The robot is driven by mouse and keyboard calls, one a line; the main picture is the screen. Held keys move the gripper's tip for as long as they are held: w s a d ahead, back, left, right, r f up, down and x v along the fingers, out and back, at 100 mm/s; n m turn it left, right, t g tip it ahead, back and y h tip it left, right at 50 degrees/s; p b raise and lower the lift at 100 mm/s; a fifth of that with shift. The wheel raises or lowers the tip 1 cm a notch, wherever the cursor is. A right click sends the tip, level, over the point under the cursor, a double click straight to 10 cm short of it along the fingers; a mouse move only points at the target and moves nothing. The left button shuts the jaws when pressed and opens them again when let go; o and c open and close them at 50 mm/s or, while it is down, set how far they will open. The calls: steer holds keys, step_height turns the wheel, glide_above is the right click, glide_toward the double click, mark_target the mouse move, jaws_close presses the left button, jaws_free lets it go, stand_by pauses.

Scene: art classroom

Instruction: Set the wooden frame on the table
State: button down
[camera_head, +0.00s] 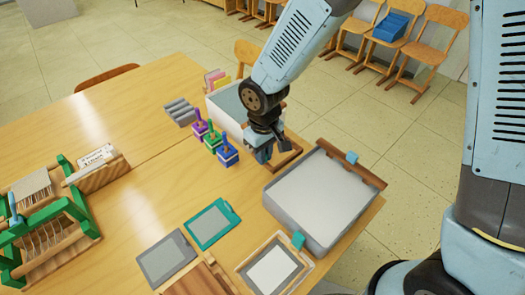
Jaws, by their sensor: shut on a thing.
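The arm and gripper hide the rest of the frame. I cannot tell whether the frame touches the table top.
A large grey tray (275,207) with a brown bar (352,166) stands right of my gripper, and another tray (222,117) behind it. Blue, green and purple handled blocks (228,157) stand close on the left. A pale frame (303,272) lies in front. Bare table lies left of centre.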

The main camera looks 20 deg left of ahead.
steer(key=shift+f, duration=2.1)
steer(key=shift+s+d+f, duration=0.15)
steer(key=shift+f, duration=0.05)
steer(key=shift+f, duration=1.5)
stand_by(2.0)
steer(key=c, duration=1.1)
jaws_free()
steer(key=shift+o, duration=0.2)
step_height(320, 180, up, 14)
steer(key=shift+f, duration=0.15)
